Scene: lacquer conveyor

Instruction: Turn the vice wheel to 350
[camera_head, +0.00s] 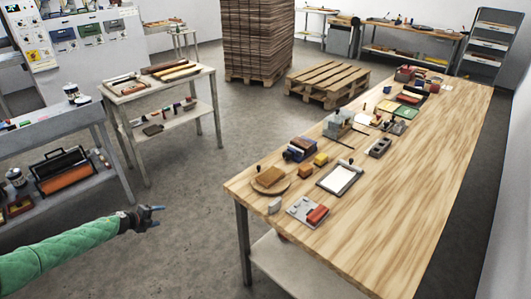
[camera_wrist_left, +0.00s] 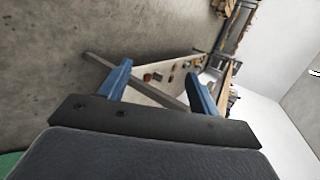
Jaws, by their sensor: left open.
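My left gripper (camera_head: 155,215) is over the open floor at the lower left, apart from every bench. In the left wrist view my left gripper (camera_wrist_left: 159,70) has its two blue fingers spread, with nothing between them. A grey metal device (camera_head: 338,127) stands on the left edge of the long wooden bench (camera_head: 410,180), well beyond the gripper to the upper right. It may be the vice, but it is too small to tell. I cannot make out a wheel or any number marking. My right gripper is not in view.
The bench also bears a clipboard (camera_head: 342,177), a brown block on a round board (camera_head: 269,178) and several small items. A white table (camera_head: 160,92), a wooden pallet (camera_head: 328,79) and stacked cardboard (camera_head: 258,38) stand behind. Grey floor (camera_head: 190,185) is clear between the benches.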

